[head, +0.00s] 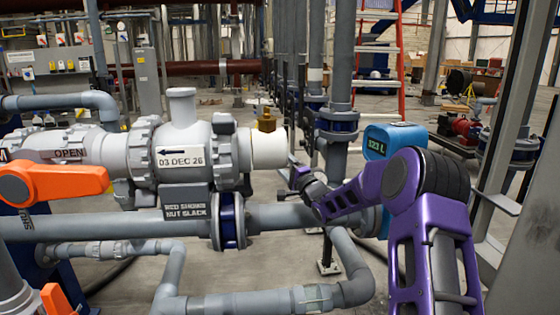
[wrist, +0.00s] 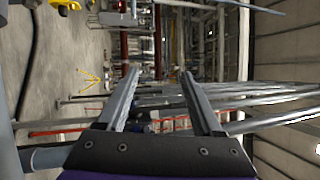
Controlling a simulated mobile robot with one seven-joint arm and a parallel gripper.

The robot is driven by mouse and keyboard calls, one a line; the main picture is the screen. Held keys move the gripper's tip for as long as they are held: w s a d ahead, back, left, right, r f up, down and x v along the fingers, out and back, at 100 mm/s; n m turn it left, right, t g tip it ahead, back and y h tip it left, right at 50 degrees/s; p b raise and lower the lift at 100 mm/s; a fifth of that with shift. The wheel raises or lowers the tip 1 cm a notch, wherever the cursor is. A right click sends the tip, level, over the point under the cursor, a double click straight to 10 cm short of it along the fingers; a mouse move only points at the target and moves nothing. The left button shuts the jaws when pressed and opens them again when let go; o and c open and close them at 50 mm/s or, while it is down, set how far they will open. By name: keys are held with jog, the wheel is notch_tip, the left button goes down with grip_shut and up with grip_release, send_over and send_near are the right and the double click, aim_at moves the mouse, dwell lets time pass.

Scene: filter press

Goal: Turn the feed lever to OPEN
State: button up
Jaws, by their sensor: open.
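A large orange lever (head: 52,183) is at the left edge in the head view, in front of a grey pipe union marked OPEN. It lies roughly level, and its left end is cut off by the frame. A second orange handle (head: 58,301) shows at the bottom left, partly cut off. I cannot tell from any label which one is the feed lever. My gripper (head: 293,174) is to the right of both, beside the white pipe end and well apart from the levers. In the wrist view my gripper (wrist: 159,73) has its two fingers spread with nothing between them.
A grey valve body (head: 183,135) with a date tag stands between the large lever and my gripper. A brass fitting (head: 266,122) tops the white pipe end. Lower grey pipes (head: 285,217) cross in front. A blue meter (head: 394,140) is behind my arm.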

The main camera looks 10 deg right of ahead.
jog(key=shift+o, duration=0.2)
jog(key=shift+s+d, duration=0.1)
jog(key=b+v, duration=0.1)
jog(key=v, duration=0.7)
jog(key=shift+s, duration=0.35)
jog(key=shift+d+f, duration=0.1)
